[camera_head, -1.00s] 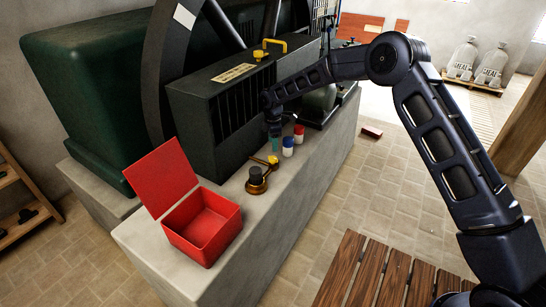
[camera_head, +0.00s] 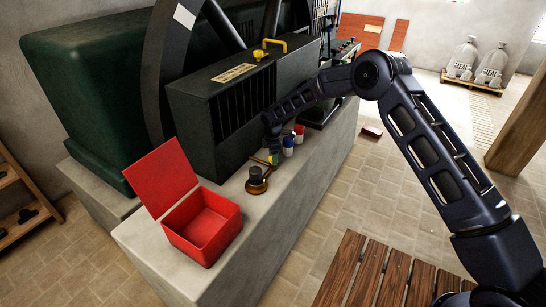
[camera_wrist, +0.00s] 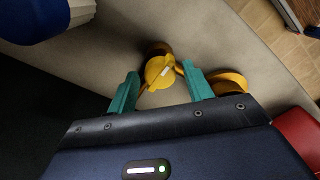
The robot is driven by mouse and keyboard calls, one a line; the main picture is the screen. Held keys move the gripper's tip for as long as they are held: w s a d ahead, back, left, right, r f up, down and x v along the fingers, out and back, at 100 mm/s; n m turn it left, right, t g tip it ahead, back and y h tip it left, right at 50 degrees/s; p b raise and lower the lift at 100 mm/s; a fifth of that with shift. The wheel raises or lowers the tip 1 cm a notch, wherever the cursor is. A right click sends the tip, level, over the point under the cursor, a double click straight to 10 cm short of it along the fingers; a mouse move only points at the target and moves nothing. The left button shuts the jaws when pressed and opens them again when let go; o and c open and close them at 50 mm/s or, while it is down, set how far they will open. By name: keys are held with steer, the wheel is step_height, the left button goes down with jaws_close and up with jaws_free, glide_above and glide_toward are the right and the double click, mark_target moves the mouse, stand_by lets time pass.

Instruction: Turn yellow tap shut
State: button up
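The yellow tap (camera_wrist: 157,70) shows in the wrist view as a round yellow head with a pale mark and narrow arms. It lies between the teal fingertips of my gripper (camera_wrist: 160,76), which are apart, with a gap at the left. I cannot tell whether the right finger touches an arm of it. In the head view the tap is mostly hidden behind my gripper (camera_head: 272,157), beside a brass fitting with a dark top (camera_head: 257,178) on the stone ledge (camera_head: 230,265). The fitting's golden rim (camera_wrist: 230,80) shows right of the fingers in the wrist view.
An open red box (camera_head: 203,232) stands on the ledge, left of the fitting. A blue-and-white container (camera_head: 288,148) and a red-topped one (camera_head: 299,131) stand just beyond my gripper. A dark slatted housing (camera_head: 225,105) rises behind. The ledge between box and fitting is clear.

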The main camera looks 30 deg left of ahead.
steer(key=c, duration=0.8)
steer(key=shift+m, duration=0.4)
steer(key=m, duration=0.3)
steer(key=shift+m, duration=0.4)
steer(key=m, duration=1.3)
steer(key=shift+m, duration=0.3)
